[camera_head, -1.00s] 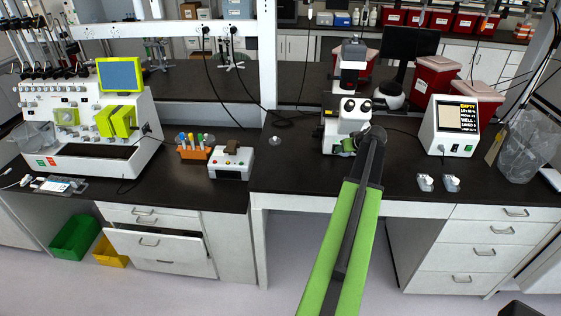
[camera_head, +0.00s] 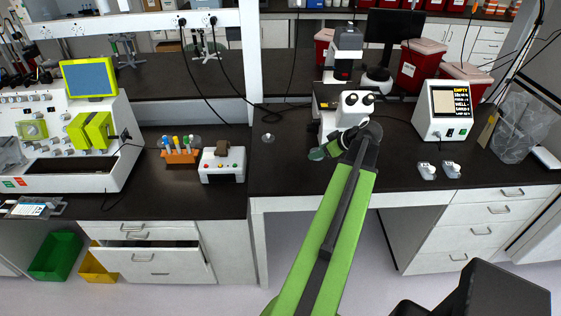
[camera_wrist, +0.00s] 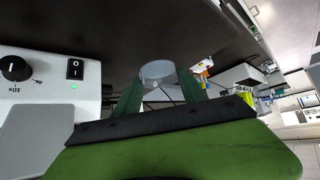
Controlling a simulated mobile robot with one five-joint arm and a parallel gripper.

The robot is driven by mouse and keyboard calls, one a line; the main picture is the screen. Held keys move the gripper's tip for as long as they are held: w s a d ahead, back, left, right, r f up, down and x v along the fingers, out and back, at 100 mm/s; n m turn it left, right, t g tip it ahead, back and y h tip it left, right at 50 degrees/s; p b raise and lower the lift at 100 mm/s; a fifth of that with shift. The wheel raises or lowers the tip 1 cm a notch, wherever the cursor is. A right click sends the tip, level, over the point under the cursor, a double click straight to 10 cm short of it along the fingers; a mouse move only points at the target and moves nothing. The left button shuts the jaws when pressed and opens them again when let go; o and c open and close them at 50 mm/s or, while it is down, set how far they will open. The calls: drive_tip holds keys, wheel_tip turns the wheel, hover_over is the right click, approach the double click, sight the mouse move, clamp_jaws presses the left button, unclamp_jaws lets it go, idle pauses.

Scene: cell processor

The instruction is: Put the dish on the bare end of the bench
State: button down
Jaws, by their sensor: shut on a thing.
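My gripper (camera_head: 325,151) is shut on a small round clear dish (camera_head: 316,154), at the left front of the microscope (camera_head: 352,110). In the wrist view the dish (camera_wrist: 158,72) sits between the two green fingertips (camera_wrist: 160,88). It looks held above the dark bench top (camera_head: 285,180); the exact height I cannot tell. The bench has clear stretches to the left of the microscope and at the front. The microscope's base with a knob and switch (camera_wrist: 75,70) is close on the left in the wrist view.
A small clear round item (camera_head: 268,138) lies on the bench left of the microscope. A white button box (camera_head: 222,165) and an orange tube rack (camera_head: 180,155) stand further left. A white screen device (camera_head: 445,110) and two small items (camera_head: 440,170) are right.

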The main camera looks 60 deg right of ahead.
drive_tip(key=w+a+f+b, duration=0.1)
drive_tip(key=w+f+b, duration=0.1)
drive_tip(key=w, duration=0.1)
drive_tip(key=w+a+f+b, duration=0.1)
drive_tip(key=w+f+b, duration=0.1)
drive_tip(key=w, duration=0.1)
drive_tip(key=w+a+f+b, duration=0.1)
drive_tip(key=w+f+b, duration=0.1)
drive_tip(key=w+f, duration=0.1)
drive_tip(key=shift+w+a, duration=0.2)
drive_tip(key=shift+w, duration=0.5)
wheel_tip(320, 180, down, 4)
drive_tip(key=b, duration=0.4)
drive_tip(key=shift+f+b, duration=0.15)
drive_tip(key=shift+b, duration=0.25)
drive_tip(key=shift+r, duration=0.25)
drive_tip(key=shift+f, duration=0.25)
drive_tip(key=c, duration=0.6)
unclamp_jaws()
drive_tip(key=shift+r, duration=0.1)
drive_tip(key=shift+c, duration=0.2)
